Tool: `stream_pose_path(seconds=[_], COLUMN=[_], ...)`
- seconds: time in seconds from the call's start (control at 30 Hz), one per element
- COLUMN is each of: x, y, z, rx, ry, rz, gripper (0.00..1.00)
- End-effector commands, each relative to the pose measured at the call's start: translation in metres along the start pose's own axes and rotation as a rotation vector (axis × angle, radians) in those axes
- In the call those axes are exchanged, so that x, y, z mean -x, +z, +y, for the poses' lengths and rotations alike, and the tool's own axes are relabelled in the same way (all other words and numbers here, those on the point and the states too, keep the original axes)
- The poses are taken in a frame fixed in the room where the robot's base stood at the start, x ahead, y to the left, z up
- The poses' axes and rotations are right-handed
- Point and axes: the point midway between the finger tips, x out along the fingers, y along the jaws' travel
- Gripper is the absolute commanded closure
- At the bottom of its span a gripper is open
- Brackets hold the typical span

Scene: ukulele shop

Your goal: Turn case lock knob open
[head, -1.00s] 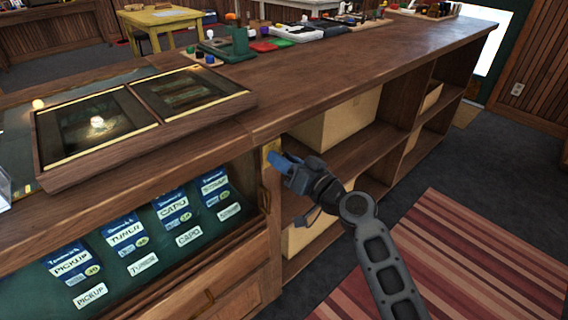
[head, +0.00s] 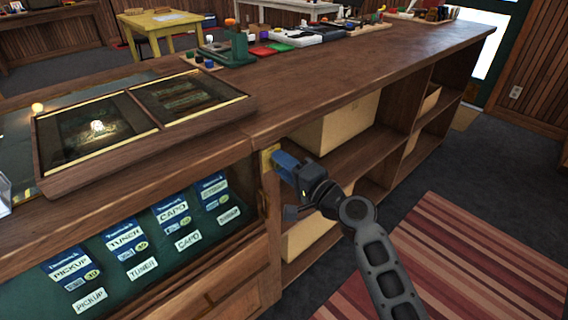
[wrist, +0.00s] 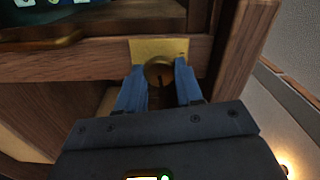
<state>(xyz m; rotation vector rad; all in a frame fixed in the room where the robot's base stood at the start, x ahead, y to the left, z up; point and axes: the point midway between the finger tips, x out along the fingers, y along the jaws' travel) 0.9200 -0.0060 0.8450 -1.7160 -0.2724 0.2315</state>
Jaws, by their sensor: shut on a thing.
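The case lock knob (wrist: 158,71) is a small round brass knob with a dark slot, on a square brass plate (wrist: 150,49) on the case's wooden frame. The brass plate also shows in the head view (head: 267,158), at the right end of the glass-fronted display case (head: 150,235). My gripper (wrist: 159,79) has its two blue fingers on either side of the knob, shut on it. In the head view my gripper (head: 276,159) reaches the plate from the right and hides the knob.
The long wooden counter (head: 350,66) has open shelves holding cardboard boxes (head: 337,124) just behind my arm. A framed glass-topped tray (head: 145,112) sits on the case top. A striped rug (head: 455,260) lies on open floor at the right.

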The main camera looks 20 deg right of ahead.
Motion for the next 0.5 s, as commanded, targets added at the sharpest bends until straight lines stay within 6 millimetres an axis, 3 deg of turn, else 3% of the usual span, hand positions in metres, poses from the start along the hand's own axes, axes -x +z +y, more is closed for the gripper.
stream_pose_path(seconds=[0.5], x=[0.0009], y=[-0.0008], z=[0.002], rx=[-0.173], ry=[0.002], rz=[0.002], gripper=[0.94])
